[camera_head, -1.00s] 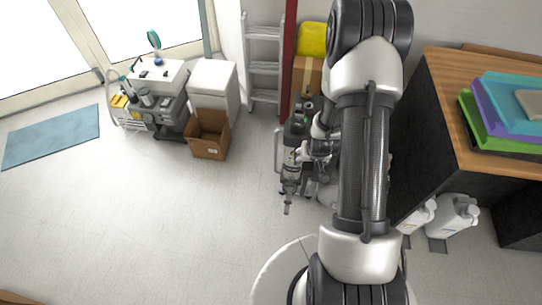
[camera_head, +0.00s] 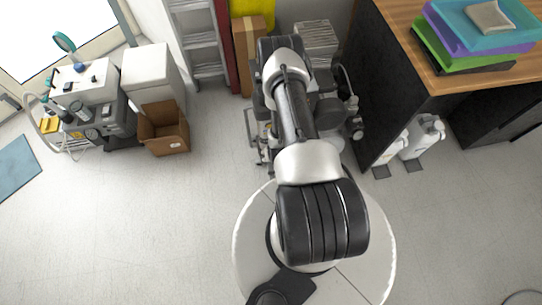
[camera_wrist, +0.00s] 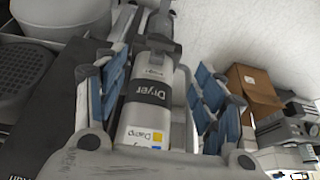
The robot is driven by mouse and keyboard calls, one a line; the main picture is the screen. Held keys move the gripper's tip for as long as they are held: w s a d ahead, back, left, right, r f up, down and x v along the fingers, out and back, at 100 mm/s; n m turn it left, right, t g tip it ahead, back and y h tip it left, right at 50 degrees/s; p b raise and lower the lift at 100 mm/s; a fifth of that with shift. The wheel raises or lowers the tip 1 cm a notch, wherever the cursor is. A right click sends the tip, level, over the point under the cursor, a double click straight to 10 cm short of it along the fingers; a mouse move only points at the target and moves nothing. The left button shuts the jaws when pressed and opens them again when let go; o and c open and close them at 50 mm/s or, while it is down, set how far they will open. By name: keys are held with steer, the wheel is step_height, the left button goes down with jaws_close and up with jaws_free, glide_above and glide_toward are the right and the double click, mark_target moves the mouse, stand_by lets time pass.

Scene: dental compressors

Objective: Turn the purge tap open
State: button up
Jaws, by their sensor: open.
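The compressor (camera_head: 330,112) stands on the floor beyond my base in the head view, largely hidden by my arm. In the wrist view its dryer (camera_wrist: 145,110) is a pale grey cylinder with a dark band reading "Dryer" and a blue and yellow label. My gripper (camera_wrist: 160,62) is open, with blue-padded fingers on the left and right of the dryer in the picture. Nothing is seen held; contact cannot be told. A dark grey fitting (camera_wrist: 160,44) is at the dryer's upper end in the picture. I cannot clearly make out the purge tap. My gripper is hidden in the head view.
An open cardboard box (camera_head: 164,130) and a white cabinet (camera_head: 147,75) stand to the left. A ladder (camera_head: 205,70) leans behind. A wooden-topped bench (camera_head: 400,60) with stacked trays is close on the right, with white jugs (camera_head: 424,137) beside it. Floor at the left front is clear.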

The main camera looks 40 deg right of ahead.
steer(key=b+x, duration=0.4)
steer(key=x, duration=0.7)
steer(key=shift+c, duration=0.4)
steer(key=c, duration=1)
